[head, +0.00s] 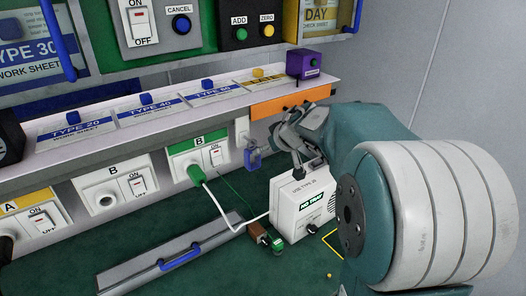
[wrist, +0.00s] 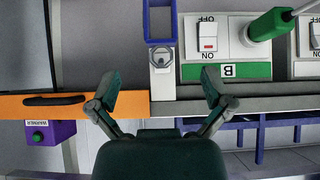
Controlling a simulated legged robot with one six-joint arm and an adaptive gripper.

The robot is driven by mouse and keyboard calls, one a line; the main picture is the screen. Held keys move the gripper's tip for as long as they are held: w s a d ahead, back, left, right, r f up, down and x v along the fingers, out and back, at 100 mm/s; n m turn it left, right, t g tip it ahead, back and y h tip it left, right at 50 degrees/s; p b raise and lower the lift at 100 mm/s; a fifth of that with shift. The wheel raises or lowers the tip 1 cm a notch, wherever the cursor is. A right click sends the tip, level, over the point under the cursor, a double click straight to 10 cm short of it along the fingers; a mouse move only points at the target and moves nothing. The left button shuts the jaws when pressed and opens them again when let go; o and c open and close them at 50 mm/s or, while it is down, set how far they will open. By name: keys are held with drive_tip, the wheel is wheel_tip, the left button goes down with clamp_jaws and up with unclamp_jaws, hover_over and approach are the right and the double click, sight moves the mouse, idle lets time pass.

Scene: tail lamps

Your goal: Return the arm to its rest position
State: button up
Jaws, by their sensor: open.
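My arm reaches in from the right in the head view, its large white and teal joint close to the camera. My gripper (head: 277,140) is in front of the shelf edge, near the orange strip (head: 290,102) and above the white box (head: 302,205). In the wrist view my gripper (wrist: 160,98) has its two fingers spread wide apart, with nothing between them. Behind the fingers are the shelf edge and a small grey fitting on the panel.
A green plug (head: 195,172) sits in the B socket, its white cable running to the box. A purple warner box (head: 303,63) stands on the shelf, right of several blue-knobbed work sheets. A metal tray with a blue handle (head: 180,258) lies on the green bench (head: 130,240).

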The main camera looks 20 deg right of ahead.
drive_tip(key=shift+s+r, duration=0.1)
drive_tip(key=shift+r, duration=0.05)
idle(0.3)
drive_tip(key=s+a+r+m+t+h, duration=0.25)
drive_tip(key=s+r+t+h, duration=0.35)
drive_tip(key=r, duration=0.5)
drive_tip(key=s+a+f+g+y, duration=0.1)
drive_tip(key=s+a+f+g, duration=0.2)
drive_tip(key=s, duration=0.4)
drive_tip(key=s+a+f+g+y, duration=0.1)
drive_tip(key=s+a+f+g, duration=0.2)
drive_tip(key=s+f, duration=0.2)
drive_tip(key=s+a+f+g+y, duration=0.2)
drive_tip(key=s+a+f+g, duration=0.1)
drive_tip(key=s, duration=0.7)
drive_tip(key=shift+s+a+f, duration=0.4)
drive_tip(key=shift+a+f, duration=0.15)
